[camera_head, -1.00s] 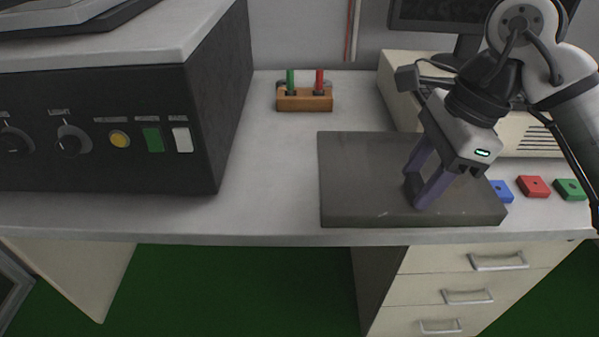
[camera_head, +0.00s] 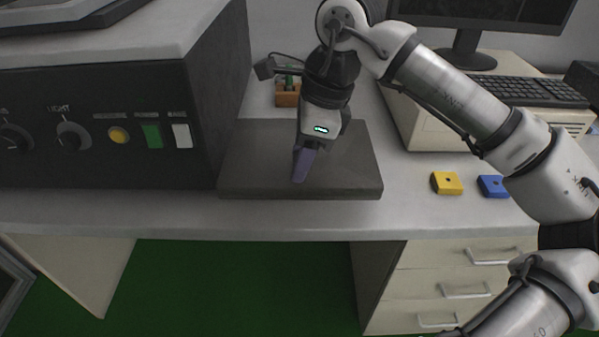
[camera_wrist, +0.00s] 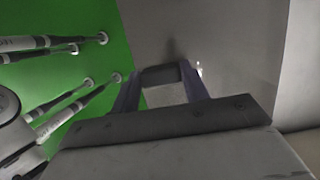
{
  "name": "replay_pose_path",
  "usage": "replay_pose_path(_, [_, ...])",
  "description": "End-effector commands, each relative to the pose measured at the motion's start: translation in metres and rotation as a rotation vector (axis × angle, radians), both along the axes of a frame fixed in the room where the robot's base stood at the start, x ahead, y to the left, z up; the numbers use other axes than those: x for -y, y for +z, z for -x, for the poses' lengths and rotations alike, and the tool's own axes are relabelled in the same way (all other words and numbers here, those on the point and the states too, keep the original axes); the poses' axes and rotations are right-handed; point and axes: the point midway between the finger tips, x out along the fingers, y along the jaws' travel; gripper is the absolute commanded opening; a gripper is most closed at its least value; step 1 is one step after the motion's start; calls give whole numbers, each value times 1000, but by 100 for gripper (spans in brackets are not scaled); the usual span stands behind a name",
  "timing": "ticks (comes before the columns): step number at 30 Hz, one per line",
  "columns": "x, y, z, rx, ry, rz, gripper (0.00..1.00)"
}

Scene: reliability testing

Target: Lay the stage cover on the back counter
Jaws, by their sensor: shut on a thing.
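The stage cover, a flat dark grey plate (camera_head: 345,170), is at the middle of the white counter (camera_head: 420,215), close beside the black machine. I cannot tell whether it touches the counter or hangs just above it. My gripper (camera_head: 300,172) points down over the plate's middle, with its purple fingers shut on the cover's handle. In the wrist view the dark handle (camera_wrist: 160,75) sits between the fingers of my gripper (camera_wrist: 158,88), and the cover's grey surface (camera_wrist: 235,60) fills the middle. My gripper and arm hide part of the cover.
The black machine (camera_head: 110,110) with knobs and buttons stands left. A wooden holder (camera_head: 287,96) is behind, partly hidden. A yellow block (camera_head: 446,183) and blue block (camera_head: 493,186) lie right, near a beige case (camera_head: 425,125), keyboard (camera_head: 520,91) and monitor (camera_head: 480,12). Counter between cover and blocks is clear.

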Motion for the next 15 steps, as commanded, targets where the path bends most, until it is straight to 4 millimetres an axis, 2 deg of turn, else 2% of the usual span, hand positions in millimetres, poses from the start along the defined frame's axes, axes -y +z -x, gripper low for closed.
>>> replay_pose_path(7, [1, -39, 1, -2, 1, 0, 17])
replay_pose_path(15, [-3, -45, -1, 1, 1, 0, 17])
